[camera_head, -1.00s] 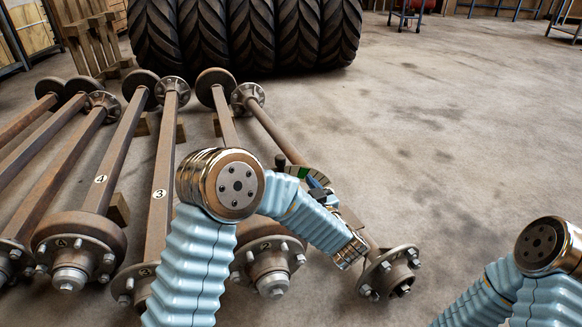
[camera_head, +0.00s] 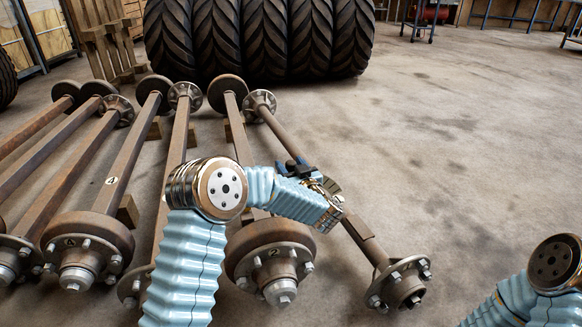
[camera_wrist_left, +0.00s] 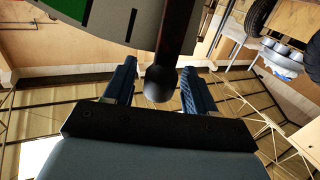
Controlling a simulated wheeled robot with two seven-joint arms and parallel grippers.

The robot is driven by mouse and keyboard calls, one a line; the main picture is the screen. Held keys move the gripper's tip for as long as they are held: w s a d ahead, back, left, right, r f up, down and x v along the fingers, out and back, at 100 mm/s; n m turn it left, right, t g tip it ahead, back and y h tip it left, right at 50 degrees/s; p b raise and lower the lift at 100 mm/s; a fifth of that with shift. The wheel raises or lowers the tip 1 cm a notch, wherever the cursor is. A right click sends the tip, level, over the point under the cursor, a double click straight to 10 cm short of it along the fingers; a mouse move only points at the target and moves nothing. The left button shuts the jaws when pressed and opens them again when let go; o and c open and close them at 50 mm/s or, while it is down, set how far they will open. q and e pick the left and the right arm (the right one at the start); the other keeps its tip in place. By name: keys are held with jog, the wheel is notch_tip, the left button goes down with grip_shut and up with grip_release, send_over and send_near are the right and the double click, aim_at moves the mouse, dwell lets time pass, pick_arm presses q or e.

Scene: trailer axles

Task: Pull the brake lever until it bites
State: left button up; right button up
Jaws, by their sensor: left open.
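The brake lever (camera_wrist_left: 172,38) is a dark rod ending in a round black knob (camera_wrist_left: 158,85) in the left wrist view. A grey quadrant plate (camera_wrist_left: 147,22) with a green band and black marks lies beside the rod at the top. My left gripper (camera_wrist_left: 158,68) is open, its two blue fingers on either side of the knob with gaps showing. In the head view my left gripper (camera_head: 301,168) is over the rightmost axle (camera_head: 360,232); wrist and fingers hide most of the lever and plate there. My right gripper is out of view.
Several rusty axles with hubs lie on wooden blocks to the left, one marked 4 (camera_head: 112,180). Large tyres (camera_head: 265,38) stand behind them. The concrete floor (camera_head: 450,130) to the right is clear. My right arm (camera_head: 552,265) is at the lower right.

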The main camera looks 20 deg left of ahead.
pick_arm(q)
grip_shut()
jog(key=shift+w+d+r+p, duration=0.1)
jog(key=shift+w+d+p, duration=0.1)
jog(key=shift+d+p, duration=0.2)
jog(key=w+d+f+m+p, duration=0.1)
jog(key=w+d+m, duration=0.1)
jog(key=d+m, duration=0.1)
jog(key=w+d+f+m+t+p, duration=0.1)
jog(key=w+d+m+p, duration=0.1)
jog(key=d, duration=0.3)
jog(key=shift+w+d+f+m+p, duration=0.3)
jog(key=shift+w+d+m, duration=0.1)
jog(key=shift+w+m, duration=0.15)
jog(key=c, duration=1)
grip_release()
jog(key=shift+d+f, duration=0.2)
jog(key=shift+d, duration=0.05)
jog(key=shift+f, duration=0.1)
jog(key=o, duration=1)
jog(key=shift+d, duration=0.1)
jog(key=shift+o, duration=0.2)
jog(key=shift+w+d+f+m, duration=0.1)
jog(key=shift+w+f+m, duration=0.05)
jog(key=shift+m, duration=0.1)
jog(key=p+v, duration=0.1)
jog(key=v, duration=1.2)
jog(key=shift+s, duration=0.3)
jog(key=shift+c, duration=0.2)
